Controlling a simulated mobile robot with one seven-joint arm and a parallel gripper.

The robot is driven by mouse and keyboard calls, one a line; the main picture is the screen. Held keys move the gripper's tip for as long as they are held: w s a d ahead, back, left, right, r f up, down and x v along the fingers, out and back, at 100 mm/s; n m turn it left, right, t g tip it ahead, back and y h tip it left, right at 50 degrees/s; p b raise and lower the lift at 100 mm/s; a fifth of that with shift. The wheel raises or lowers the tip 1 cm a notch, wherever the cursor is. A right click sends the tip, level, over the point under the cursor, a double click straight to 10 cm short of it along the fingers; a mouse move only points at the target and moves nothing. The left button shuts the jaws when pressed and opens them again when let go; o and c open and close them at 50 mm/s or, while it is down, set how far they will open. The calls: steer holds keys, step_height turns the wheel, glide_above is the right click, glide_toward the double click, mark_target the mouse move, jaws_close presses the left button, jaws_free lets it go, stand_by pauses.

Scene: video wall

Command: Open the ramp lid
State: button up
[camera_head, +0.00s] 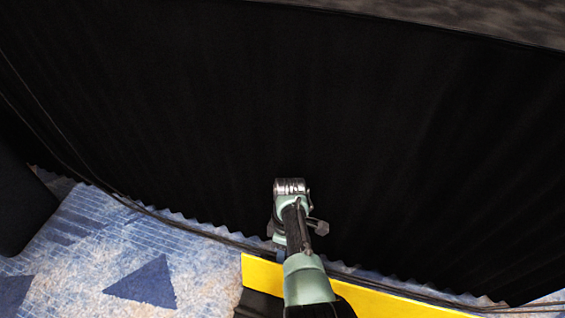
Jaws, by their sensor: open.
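A long yellow strip (362,295) lies on the floor at the bottom centre and right of the head view. It looks like the cable ramp's lid and lies flat. A black part of the ramp (258,306) shows below its left end. My arm reaches up from the bottom edge across the yellow strip. My gripper (295,228) is at the far end of the arm, past the strip in the picture, against the dark curtain. It is open, and nothing shows in it. Its fingertips are mostly hidden by my arm, so its height above the floor is unclear.
A black curtain (200,110) fills most of the view behind the ramp. Dark cables (172,219) run along its foot. Patterned blue and white carpet (110,255) is clear at the lower left. A dark object (22,205) stands at the left edge.

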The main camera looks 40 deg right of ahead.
steer(key=shift+w+r, duration=0.1)
steer(key=shift+r, duration=0.05)
steer(key=shift+r, duration=0.2)
steer(key=s+a+p+v, duration=0.1)
steer(key=p+v, duration=0.7)
steer(key=v, duration=0.1)
steer(key=shift+s+a+r, duration=0.15)
steer(key=shift+a+r, duration=0.05)
steer(key=shift+r, duration=0.15)
